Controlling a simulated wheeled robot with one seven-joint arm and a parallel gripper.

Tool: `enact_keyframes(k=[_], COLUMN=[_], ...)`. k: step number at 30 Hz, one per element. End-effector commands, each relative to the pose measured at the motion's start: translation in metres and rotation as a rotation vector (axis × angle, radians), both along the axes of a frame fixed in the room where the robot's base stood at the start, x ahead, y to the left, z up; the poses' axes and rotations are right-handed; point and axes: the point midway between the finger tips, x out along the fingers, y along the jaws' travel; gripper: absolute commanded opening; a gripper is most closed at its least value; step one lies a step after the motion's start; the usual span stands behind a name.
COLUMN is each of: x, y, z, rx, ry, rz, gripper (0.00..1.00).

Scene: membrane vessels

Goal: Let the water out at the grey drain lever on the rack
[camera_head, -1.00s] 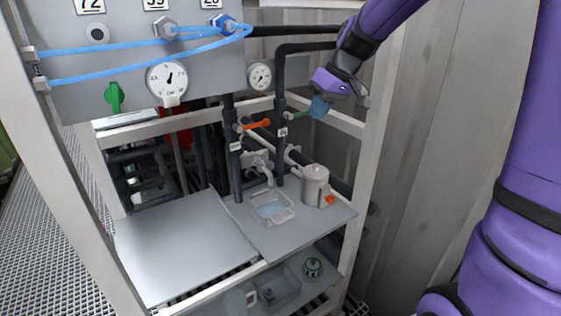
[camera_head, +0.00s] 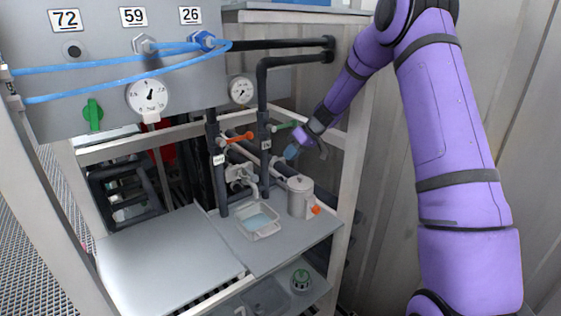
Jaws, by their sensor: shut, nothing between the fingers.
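A grey tap (camera_head: 240,173) with a handle sits low on the rack between the dark pipes. I take it for the drain lever; its exact handle position is too small to tell. Its spout is above a pale tray (camera_head: 264,233), which holds some bluish water. My gripper (camera_head: 291,153) is shut and empty, pointing down-left. In the picture it is right of and a little above the tap, apart from it, and above the grey lidded canister (camera_head: 300,196). A green lever (camera_head: 285,125) and an orange lever (camera_head: 238,138) are on the pipes above.
The panel (camera_head: 120,85) carries gauges, blue hoses and a green knob (camera_head: 92,114). A rack post (camera_head: 350,170) stands right of the canister. The shelf's left plate (camera_head: 165,255) is bare. A lower shelf holds a green-topped jar (camera_head: 300,279).

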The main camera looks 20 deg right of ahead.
Motion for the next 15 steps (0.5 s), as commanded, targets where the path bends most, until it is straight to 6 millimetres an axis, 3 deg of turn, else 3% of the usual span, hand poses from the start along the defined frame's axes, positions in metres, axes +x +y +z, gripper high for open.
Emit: enact_keyframes(k=[15], x=[0.019], y=[0.058], z=[-0.068], rx=[-0.001], ry=[0.002], rz=[0.001], gripper=[0.0])
